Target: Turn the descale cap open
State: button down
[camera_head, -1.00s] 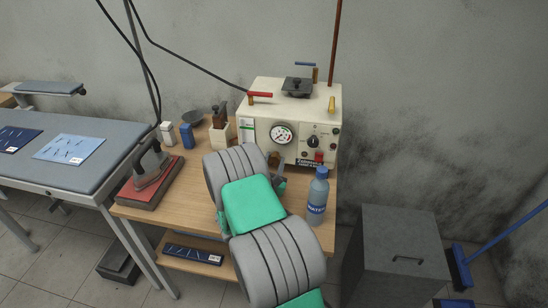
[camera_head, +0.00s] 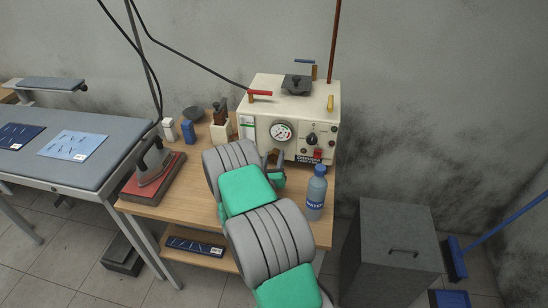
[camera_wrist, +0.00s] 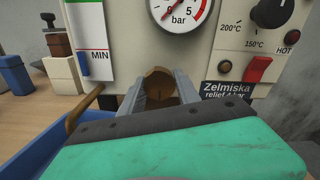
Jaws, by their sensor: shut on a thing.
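The descale cap (camera_wrist: 159,82) is a brass hexagonal fitting low on the front of the cream steam boiler (camera_head: 254,107), below the pressure gauge (camera_wrist: 181,12). In the wrist view my gripper (camera_wrist: 160,90) has its two grey fingers on either side of the cap, shut on it. The cap's lower part is shaded between the fingers. In the head view my arm hides most of the cap, and the gripper (camera_head: 275,160) is at the boiler's lower front.
A water bottle (camera_head: 316,195) stands right of my arm. A red switch (camera_wrist: 257,69) and dark knob (camera_wrist: 271,12) are right of the cap. A blue tray (camera_wrist: 30,143) and bent brass pipe (camera_wrist: 84,108) lie at left. An iron (camera_head: 153,163) sits farther left.

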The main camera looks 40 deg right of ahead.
dwell(0.3)
jog(key=c, duration=0.9)
grip_release()
jog(key=shift+b+v, duration=2.25)
jog(key=shift+v, duration=1.7)
